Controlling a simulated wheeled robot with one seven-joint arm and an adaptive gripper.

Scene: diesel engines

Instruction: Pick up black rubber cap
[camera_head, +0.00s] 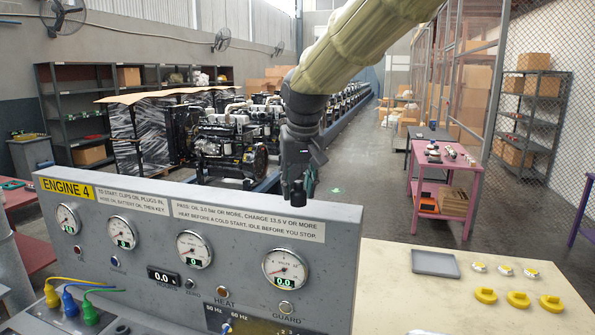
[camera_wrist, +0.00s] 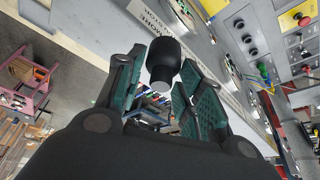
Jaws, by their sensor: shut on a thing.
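The black rubber cap (camera_wrist: 163,58) sits between the fingertips of my gripper (camera_wrist: 158,78) in the wrist view. It is a dark rounded cylinder with a paler grey end. My gripper (camera_head: 299,172) is shut on the cap and points down in the head view. The cap shows there as a small black piece (camera_head: 298,197) at its lower end, in front of the upper edge of the grey panel from this viewpoint. The fingers partly hide the contact with the cap.
The grey engine panel (camera_head: 140,264) with gauges and switches fills the lower left. A pink table (camera_head: 441,178) stands farther back.

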